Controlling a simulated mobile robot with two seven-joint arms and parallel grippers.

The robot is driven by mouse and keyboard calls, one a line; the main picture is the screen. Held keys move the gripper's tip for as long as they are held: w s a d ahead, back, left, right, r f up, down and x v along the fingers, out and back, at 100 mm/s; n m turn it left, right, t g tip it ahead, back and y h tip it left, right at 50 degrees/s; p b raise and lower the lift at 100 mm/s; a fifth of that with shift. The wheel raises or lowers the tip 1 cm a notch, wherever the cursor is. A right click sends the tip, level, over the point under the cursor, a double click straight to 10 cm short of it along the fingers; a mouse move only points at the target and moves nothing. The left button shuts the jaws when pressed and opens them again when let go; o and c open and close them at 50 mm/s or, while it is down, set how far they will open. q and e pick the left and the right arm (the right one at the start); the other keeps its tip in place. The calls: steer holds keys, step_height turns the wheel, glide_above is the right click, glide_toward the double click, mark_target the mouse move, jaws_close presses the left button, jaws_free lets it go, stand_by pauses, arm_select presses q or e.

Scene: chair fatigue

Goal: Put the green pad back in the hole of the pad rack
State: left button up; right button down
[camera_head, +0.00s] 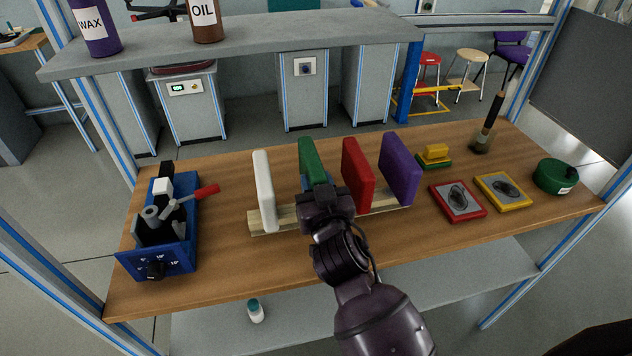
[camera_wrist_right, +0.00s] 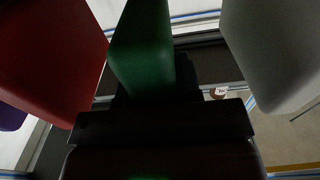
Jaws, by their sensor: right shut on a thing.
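The green pad (camera_head: 312,163) stands upright in the head view, between the white pad (camera_head: 264,190) and the red pad (camera_head: 357,175). My right gripper (camera_head: 318,188) is shut on the lower part of the green pad, at the pad rack. The pad rack (camera_head: 263,218) is a pale wooden bar on the table, also bearing the purple pad (camera_head: 399,168). In the right wrist view the green pad (camera_wrist_right: 143,50) rises from my gripper's jaws. The pad's lower edge and its hole are hidden by my gripper, so I cannot tell if it is seated. My left gripper is not in view.
A blue device (camera_head: 160,235) with a red-handled lever stands at the left. A red-framed plate (camera_head: 458,200), a yellow-framed plate (camera_head: 503,191), a yellow-green block (camera_head: 434,157), a brush (camera_head: 488,125) and a green round container (camera_head: 556,176) lie right. A grey shelf (camera_head: 290,38) spans the back.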

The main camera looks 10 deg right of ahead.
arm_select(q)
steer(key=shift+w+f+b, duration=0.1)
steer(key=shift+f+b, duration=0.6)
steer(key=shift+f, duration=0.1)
arm_select(e)
steer(key=shift+f, duration=0.9)
steer(key=c, duration=0.9)
jaws_free()
steer(key=shift+o, duration=0.8)
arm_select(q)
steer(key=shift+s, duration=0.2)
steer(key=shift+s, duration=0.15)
arm_select(e)
steer(key=shift+s, duration=0.1)
